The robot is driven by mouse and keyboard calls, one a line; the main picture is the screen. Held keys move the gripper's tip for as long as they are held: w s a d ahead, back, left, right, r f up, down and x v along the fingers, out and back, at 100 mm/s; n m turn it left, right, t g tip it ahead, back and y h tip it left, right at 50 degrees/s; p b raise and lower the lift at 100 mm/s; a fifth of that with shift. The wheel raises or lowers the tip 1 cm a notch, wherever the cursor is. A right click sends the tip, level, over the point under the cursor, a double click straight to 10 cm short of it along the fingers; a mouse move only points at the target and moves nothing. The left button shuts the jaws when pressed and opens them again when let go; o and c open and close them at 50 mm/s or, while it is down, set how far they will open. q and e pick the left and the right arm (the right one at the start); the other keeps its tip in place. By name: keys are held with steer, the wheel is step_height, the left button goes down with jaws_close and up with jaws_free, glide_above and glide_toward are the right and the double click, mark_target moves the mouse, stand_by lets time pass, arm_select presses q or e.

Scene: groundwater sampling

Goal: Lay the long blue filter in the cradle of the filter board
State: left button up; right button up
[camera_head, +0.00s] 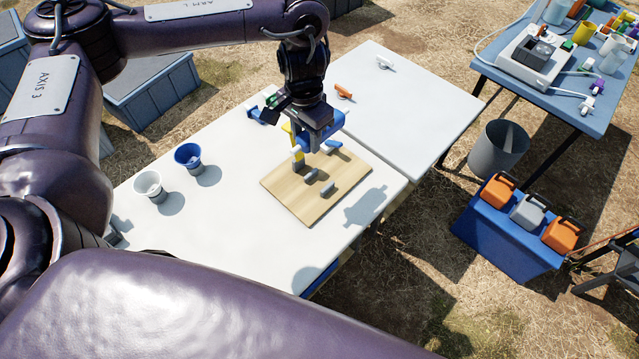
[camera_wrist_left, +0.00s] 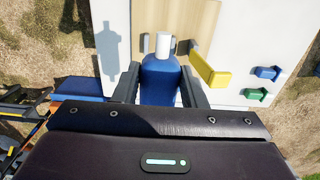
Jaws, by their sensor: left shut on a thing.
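The long blue filter (camera_wrist_left: 160,82) has a white end (camera_wrist_left: 163,45). In the left wrist view it lies between the fingers of my left gripper (camera_head: 316,136), which is shut on it. The white end points toward the wooden filter board (camera_head: 287,190). My gripper is over the far part of this board in the head view. Two grey cradle supports (camera_head: 328,189) stand on the board, with no filter in them. The filter looks raised above the board; the exact height is hard to tell. My right gripper is not in view.
A yellow piece (camera_wrist_left: 212,72) is close beside the held filter. Small green (camera_wrist_left: 255,94) and blue (camera_wrist_left: 268,73) pieces lie farther right. Two cups, one white (camera_head: 149,185) and one blue (camera_head: 188,157), stand on the white table (camera_head: 235,225). An orange piece (camera_head: 343,91) lies behind.

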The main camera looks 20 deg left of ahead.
arm_select(q)
steer(key=shift+b, duration=1.05)
steer(key=shift+s+a+f+b, duration=0.1)
steer(key=shift+a+b, duration=0.05)
steer(key=shift+b, duration=0.15)
step_height(320, 180, down, 15)
steer(key=b, duration=0.5)
steer(key=shift+s+a, duration=0.1)
step_height(320, 180, down, 4)
steer(key=shift+f+b, duration=0.2)
steer(key=shift+b, duration=0.95)
steer(key=shift+f, duration=0.15)
steer(key=o, duration=1.1)
